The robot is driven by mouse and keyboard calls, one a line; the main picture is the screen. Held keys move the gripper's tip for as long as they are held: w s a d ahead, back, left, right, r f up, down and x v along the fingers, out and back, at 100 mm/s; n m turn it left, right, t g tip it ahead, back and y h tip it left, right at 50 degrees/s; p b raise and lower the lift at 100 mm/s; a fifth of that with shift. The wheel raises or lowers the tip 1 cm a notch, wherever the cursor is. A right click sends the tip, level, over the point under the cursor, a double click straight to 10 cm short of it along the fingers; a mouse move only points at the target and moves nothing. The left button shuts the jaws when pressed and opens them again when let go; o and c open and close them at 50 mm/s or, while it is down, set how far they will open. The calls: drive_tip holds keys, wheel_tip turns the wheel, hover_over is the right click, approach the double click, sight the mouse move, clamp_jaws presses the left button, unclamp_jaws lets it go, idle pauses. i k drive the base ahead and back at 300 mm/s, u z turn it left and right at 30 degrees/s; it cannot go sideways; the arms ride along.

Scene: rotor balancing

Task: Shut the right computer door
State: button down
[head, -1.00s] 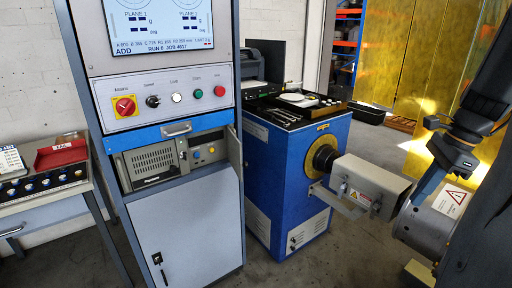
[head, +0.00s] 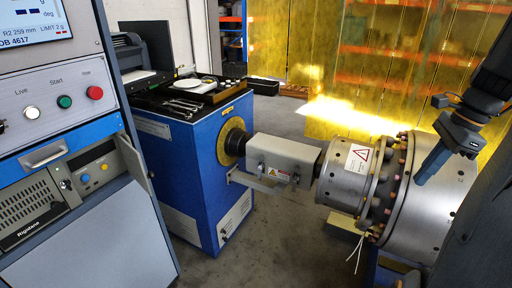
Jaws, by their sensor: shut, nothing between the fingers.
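The computer (head: 30,208) is a grey and beige unit in the cabinet at the left of the head view, below a blue drawer front. Its left part is cut off by the picture edge. The right computer door (head: 136,163) is a narrow grey panel at the unit's right side. It stands open, swung outward and seen nearly edge-on. My gripper (head: 428,172) is at the upper right, dark, pointing down and left, in front of the large steel rotor. It is shut and empty, far to the right of the door.
The blue balancing machine (head: 190,160), with tools on top, stands right of the cabinet. A grey shaft guard (head: 278,158) runs from it to the steel rotor (head: 435,200). Yellow curtains (head: 390,60) hang behind. Some floor (head: 285,235) is clear in front.

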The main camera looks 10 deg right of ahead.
sight(133, 164)
drive_tip(key=i, duration=0.75)
drive_tip(key=u, duration=2.15)
drive_tip(key=i, duration=0.5)
drive_tip(key=u, duration=0.05)
